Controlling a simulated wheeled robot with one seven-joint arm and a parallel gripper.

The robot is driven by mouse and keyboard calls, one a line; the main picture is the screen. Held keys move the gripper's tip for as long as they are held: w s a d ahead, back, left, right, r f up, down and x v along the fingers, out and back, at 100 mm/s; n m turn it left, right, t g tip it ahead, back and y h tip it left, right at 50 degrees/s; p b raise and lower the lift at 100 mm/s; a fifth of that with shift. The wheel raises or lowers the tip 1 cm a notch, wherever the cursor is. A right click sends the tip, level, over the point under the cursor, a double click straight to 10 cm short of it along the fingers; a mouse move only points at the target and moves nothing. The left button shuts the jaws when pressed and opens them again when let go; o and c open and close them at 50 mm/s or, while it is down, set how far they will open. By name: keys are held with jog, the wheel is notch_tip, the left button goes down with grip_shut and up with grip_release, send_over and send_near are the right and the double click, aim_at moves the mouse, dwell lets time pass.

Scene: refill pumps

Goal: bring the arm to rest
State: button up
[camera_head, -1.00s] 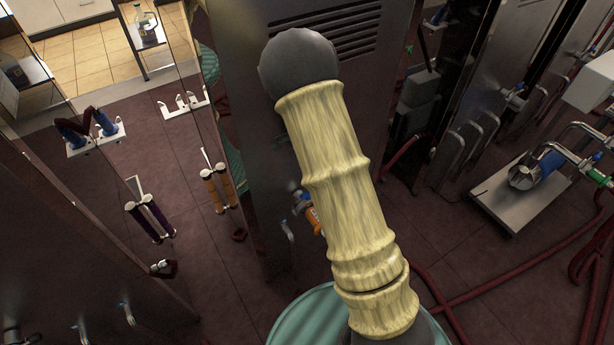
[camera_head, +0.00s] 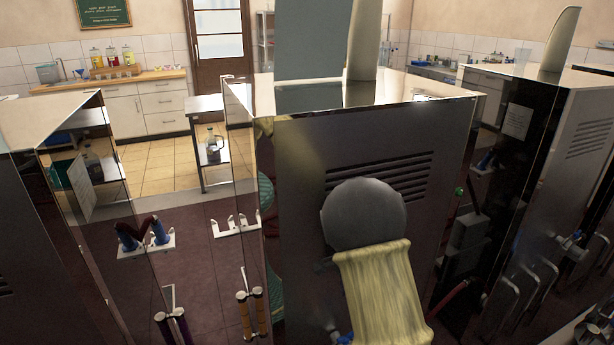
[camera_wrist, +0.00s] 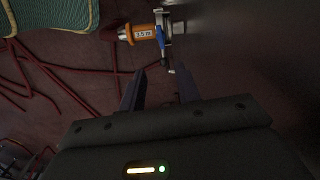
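My gripper (camera_wrist: 159,84) shows in the wrist view, with two dark fingers apart and nothing seen between them. My arm, in a cream sleeve with a grey rounded joint, rises from the bottom of the head view in front of a dark metal cabinet (camera_head: 300,180). The gripper itself is hidden in the head view. Beyond the fingertips in the wrist view is an orange fitting (camera_wrist: 143,32) labelled "3.5 m", with a blue lever, apart from the fingers.
Dark red hoses (camera_wrist: 60,85) lie on the floor, near a green ribbed object (camera_wrist: 55,14).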

jog(key=s+r+n+t+p, duration=0.1)
jog(key=s+r+n+p, duration=0.2)
jog(key=s+r+n, duration=0.3)
jog(key=s+r+n+t+p, duration=0.1)
jog(key=s+r+n+p, duration=0.2)
jog(key=s+r+n, duration=0.4)
jog(key=s+r, duration=0.1)
jog(key=s, duration=0.6)
jog(key=shift+s+d+p, duration=0.3)
jog(key=shift+p, duration=0.1)
